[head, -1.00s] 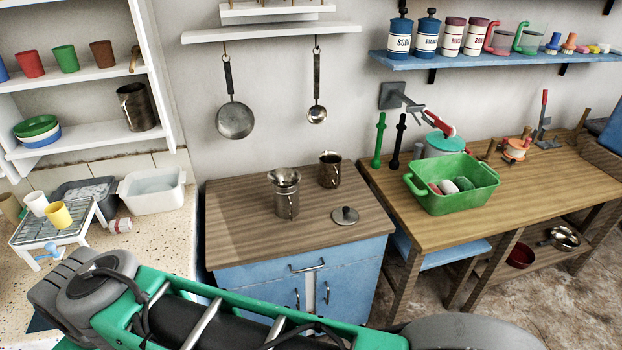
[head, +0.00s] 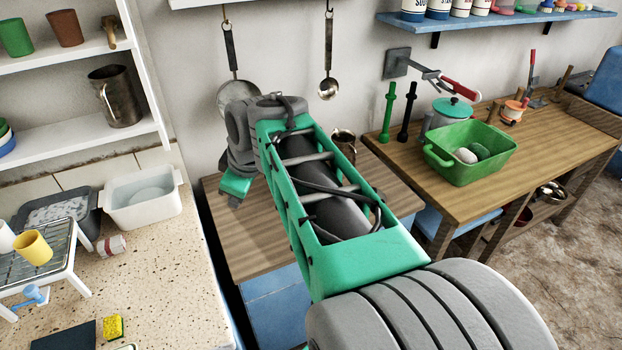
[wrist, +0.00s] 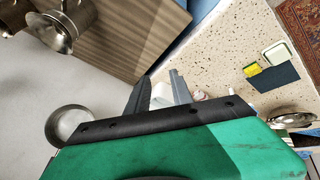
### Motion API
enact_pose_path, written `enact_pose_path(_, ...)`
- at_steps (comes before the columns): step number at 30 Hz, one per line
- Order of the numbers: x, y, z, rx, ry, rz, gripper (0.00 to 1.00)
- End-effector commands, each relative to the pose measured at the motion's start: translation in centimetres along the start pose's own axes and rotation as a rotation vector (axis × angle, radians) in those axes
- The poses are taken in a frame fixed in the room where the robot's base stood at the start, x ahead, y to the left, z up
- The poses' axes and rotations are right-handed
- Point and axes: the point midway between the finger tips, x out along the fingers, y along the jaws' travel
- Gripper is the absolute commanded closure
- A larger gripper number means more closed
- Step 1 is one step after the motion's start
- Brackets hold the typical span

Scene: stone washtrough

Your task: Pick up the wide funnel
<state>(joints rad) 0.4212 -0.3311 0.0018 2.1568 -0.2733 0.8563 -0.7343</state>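The wide funnel (wrist: 50,33) is a shiny metal cone at the upper left of the wrist view. It appears to sit in the mouth of a metal canister (wrist: 80,12) on the wooden cabinet top (wrist: 130,35). In the head view my arm hides the funnel and canister. My gripper (wrist: 160,90) shows two fingers apart with nothing between them. In the head view my gripper (head: 234,198) is over the left part of the cabinet top, near the wall. In the wrist view the funnel is off to the left of the fingers, not touching them.
A dark metal mug (head: 343,141) stands behind my arm on the cabinet top (head: 235,235). A pan (head: 236,90) and ladle (head: 327,88) hang on the wall behind. A white basin (head: 142,198) is on the left counter. A green tub (head: 470,155) is on the right bench.

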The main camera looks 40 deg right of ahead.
Motion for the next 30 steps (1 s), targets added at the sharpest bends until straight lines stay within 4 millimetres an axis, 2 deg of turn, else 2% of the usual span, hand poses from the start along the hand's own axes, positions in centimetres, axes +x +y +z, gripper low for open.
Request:
enact_pose_path(1,3.5,4.2,2.7,-0.108,0.003,0.025,0.73)
enact_pose_path(3,5.0,10.0,5.7,-0.316,0.014,0.064,0.73)
enact_pose_path(6,6.1,16.5,10.6,-0.572,0.012,0.122,0.73)
enact_pose_path(9,6.2,20.2,14.4,-0.745,-0.001,0.16,0.73)
enact_pose_path(11,6.2,21.4,15.6,-0.803,-0.006,0.173,0.73)
enact_pose_path(13,6.5,21.9,15.9,-0.838,-0.006,0.179,0.73)
enact_pose_path(20,9.4,22.4,15.5,-0.843,-0.005,0.175,0.73)
enact_pose_path(25,12.5,23.0,15.4,-0.843,-0.005,0.175,0.73)
enact_pose_path(30,13.4,23.2,15.5,-0.841,-0.008,0.178,0.73)
